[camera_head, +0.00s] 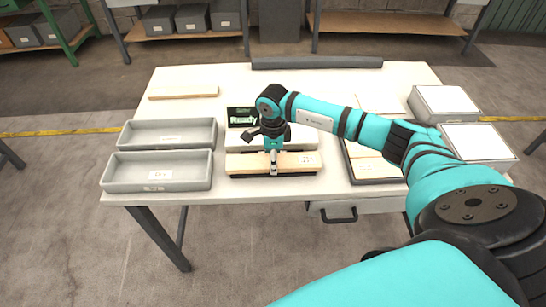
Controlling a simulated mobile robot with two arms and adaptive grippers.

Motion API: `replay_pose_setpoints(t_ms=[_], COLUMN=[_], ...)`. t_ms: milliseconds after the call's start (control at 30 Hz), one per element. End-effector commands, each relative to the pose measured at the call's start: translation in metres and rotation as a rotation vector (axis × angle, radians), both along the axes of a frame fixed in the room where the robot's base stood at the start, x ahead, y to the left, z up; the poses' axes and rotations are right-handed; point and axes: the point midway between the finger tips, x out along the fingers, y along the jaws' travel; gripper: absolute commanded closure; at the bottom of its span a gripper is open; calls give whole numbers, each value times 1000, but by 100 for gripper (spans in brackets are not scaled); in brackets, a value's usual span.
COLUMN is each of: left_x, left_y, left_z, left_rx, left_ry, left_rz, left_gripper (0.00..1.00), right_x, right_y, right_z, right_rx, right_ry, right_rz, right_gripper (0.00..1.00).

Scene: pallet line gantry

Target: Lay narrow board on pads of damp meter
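A narrow pale wooden board (243,163) with a small label lies level across the front of the meter, over a dark strip. I cannot tell whether it rests fully on the pads, which are hidden under it. The white meter (303,138) stands just behind the board, with a dark display (242,117) reading "Ready" in green. My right gripper (274,166) points down at the middle of the board, its fingertips overlapping the board. The view does not show whether they are closed on it. My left gripper is not in view.
Two grey bins (158,185) stand at the table's left front. Another board (183,91) lies at the back left. A dark-rimmed tray with boards (377,170) is right of the meter, partly behind my arm. Grey boxes (478,142) stand at the right.

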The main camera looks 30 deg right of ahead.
Motion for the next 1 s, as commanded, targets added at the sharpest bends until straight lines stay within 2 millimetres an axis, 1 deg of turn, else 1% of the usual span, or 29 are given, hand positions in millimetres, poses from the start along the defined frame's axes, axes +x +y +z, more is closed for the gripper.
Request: replay_pose_setpoints(t_ms=[167,200,333,600,700,733,867,1000], left_x=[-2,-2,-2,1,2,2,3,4], left_y=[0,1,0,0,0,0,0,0], left_z=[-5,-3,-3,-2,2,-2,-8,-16], left_rx=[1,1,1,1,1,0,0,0], left_ry=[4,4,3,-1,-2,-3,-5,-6], left_rz=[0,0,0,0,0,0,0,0], left_gripper=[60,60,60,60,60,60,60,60], right_x=[0,0,0,0,0,1,1,2], right_y=[0,0,0,0,0,0,0,0], right_z=[-4,-2,-2,-2,3,5,25,56], right_rx=[-1,-1,0,0,0,0,0,-1], right_ry=[-1,-1,0,0,0,-2,-6,-8], right_rz=[0,-1,-1,-1,0,0,1,0], right_gripper=[82,39,22,21,21,21,21,21])
